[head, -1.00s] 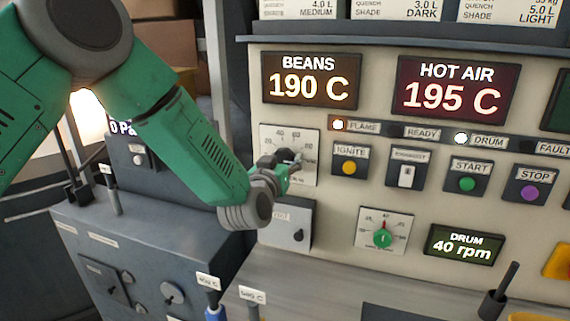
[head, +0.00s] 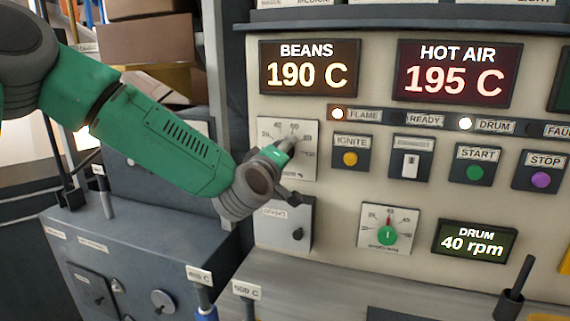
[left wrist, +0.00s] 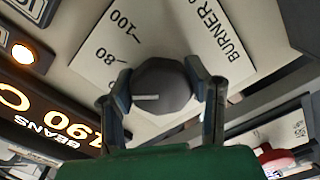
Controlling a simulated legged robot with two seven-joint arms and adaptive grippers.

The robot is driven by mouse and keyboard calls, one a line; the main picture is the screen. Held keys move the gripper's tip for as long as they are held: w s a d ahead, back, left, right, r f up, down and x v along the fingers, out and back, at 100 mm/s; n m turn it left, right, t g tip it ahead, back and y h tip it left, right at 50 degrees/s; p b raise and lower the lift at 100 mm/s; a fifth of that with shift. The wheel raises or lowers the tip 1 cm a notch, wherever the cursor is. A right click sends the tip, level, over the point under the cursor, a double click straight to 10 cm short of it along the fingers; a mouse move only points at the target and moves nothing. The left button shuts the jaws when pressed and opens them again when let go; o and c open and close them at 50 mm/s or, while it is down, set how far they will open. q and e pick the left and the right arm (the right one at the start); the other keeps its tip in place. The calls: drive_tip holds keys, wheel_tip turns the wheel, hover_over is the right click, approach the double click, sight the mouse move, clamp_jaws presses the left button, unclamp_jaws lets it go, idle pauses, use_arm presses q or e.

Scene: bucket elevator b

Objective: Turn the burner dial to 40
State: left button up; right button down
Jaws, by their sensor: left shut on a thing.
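The burner dial is a dark grey faceted knob (left wrist: 162,86) with a white pointer line, in the left wrist view. Its white scale plate (left wrist: 185,45) reads BURNER, with 80 and 100 visible. The pointer faces left in that view, on the lower-number side of the 80 mark; the mark it meets is hidden by a finger. My left gripper (left wrist: 162,92) is shut on the knob, one finger on each side. In the head view the plate (head: 306,168) is at the panel's left, and my left gripper (head: 287,150) covers most of the knob. My right gripper is not in view.
Right of the dial are the ignite button (head: 350,158), a switch (head: 410,165) and the start button (head: 474,172). Below are a small grey box (head: 285,225) and the green drum dial (head: 387,235). BEANS (head: 308,70) shows 190 C. The flame lamp (head: 338,114) is lit.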

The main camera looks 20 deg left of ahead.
use_arm(q)
drive_tip(key=n+b, duration=0.2)
drive_tip(key=n, duration=0.1)
drive_tip(key=f+n+b, duration=0.1)
drive_tip(key=n+b, duration=0.2)
drive_tip(key=shift+n, duration=0.3)
drive_tip(key=shift+r+n+b, duration=0.1)
drive_tip(key=shift+n+b, duration=2.25)
drive_tip(key=shift+n, duration=0.25)
drive_tip(key=o, duration=1.2)
drive_tip(key=shift+s+r, duration=0.1)
drive_tip(key=shift+a+r, duration=0.1)
drive_tip(key=shift+r, duration=0.05)
